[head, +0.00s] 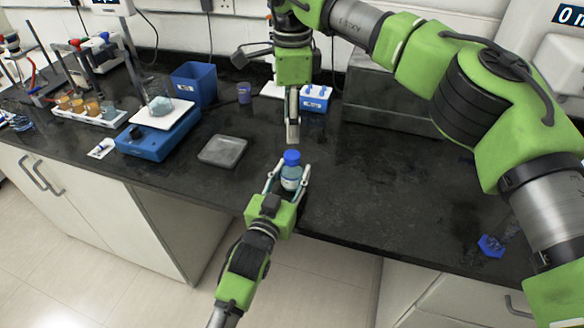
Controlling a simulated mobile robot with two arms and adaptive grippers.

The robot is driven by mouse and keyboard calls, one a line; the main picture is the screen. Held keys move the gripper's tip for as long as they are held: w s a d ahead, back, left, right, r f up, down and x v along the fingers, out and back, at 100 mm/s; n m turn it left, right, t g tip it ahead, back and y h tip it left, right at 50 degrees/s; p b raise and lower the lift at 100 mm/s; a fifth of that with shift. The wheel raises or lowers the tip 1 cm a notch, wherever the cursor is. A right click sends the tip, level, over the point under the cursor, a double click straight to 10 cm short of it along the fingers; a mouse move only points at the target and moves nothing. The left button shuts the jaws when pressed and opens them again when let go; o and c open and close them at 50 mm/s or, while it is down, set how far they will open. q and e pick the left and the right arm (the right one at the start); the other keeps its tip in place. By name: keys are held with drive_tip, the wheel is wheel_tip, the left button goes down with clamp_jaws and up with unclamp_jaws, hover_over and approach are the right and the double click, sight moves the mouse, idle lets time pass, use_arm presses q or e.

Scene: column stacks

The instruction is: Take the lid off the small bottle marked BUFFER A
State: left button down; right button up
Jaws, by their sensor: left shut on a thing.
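A small clear bottle (291,177) with pale blue contents and a blue lid (292,157) is upright at the front edge of the dark bench. Its label is too small to read. My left gripper (287,178) comes from below in the picture and is shut on the bottle's body, one finger on each side. The lid is on the bottle. My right gripper (292,138) points down just above the lid, with a small gap or light contact that I cannot tell apart. Its fingers show edge-on, so their opening is hidden.
A grey square plate (222,151) lies left of the bottle. A blue rack (316,98) is behind. A blue weighing dish (490,246) lies at right.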

sight(292, 155)
drive_tip(key=m, duration=0.4)
drive_tip(key=shift+m, duration=0.3)
drive_tip(key=m, duration=1.4)
drive_tip(key=shift+m, duration=0.3)
drive_tip(key=m, duration=0.5)
drive_tip(key=shift+m, duration=0.3)
drive_tip(key=m, duration=1)
drive_tip(key=shift+m, duration=0.4)
drive_tip(key=m, duration=0.4)
drive_tip(key=shift+f+m, duration=0.4)
drive_tip(key=shift+f, duration=3.6)
